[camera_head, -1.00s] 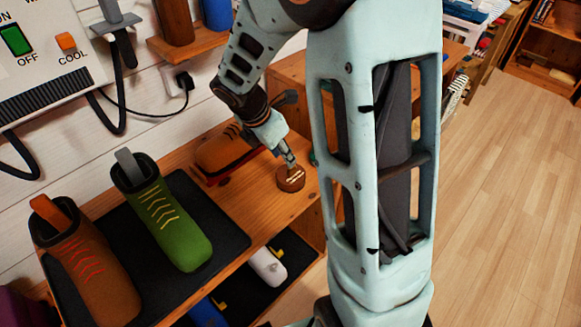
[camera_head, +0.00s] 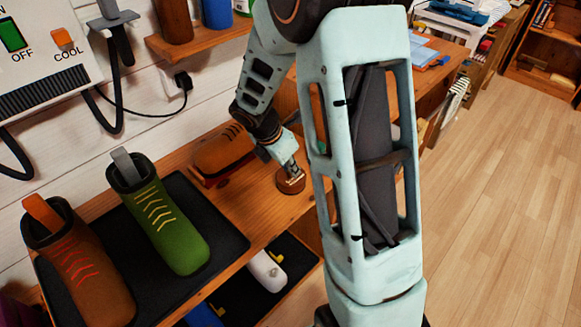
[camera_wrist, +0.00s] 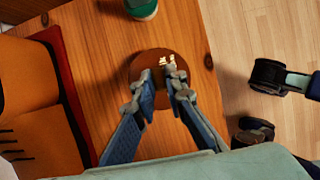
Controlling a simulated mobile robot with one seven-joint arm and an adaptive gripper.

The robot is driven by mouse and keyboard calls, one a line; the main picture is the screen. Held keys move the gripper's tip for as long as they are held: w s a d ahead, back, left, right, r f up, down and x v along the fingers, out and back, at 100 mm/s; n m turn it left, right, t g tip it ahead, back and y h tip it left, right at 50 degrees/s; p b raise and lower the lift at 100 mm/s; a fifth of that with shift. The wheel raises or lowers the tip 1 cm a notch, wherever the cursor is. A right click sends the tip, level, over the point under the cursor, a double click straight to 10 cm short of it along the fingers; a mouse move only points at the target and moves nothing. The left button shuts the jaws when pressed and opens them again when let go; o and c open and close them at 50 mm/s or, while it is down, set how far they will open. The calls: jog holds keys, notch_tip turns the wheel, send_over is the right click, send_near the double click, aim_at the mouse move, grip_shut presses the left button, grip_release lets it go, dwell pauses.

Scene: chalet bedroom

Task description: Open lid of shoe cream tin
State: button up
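The shoe cream tin (camera_head: 291,182) is a small round brown tin with pale marks on top. It sits on the wooden bench top near its right end. It also shows in the wrist view (camera_wrist: 150,65), partly hidden by my fingers. My gripper (camera_head: 293,169) is right over the tin and points down at it. In the wrist view my gripper (camera_wrist: 159,80) has its two fingertips apart, with the brown lid showing between them. I cannot tell whether the fingertips touch the lid. The lid appears to be on the tin.
A brown shoe (camera_head: 222,150) on a red base lies left of the tin. A green boot (camera_head: 165,225) and a brown boot (camera_head: 88,265) stand on a dark mat (camera_head: 215,215). A green-topped container (camera_wrist: 142,8) is beyond the tin. The bench edge is close on the right.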

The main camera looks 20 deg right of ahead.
grip_shut()
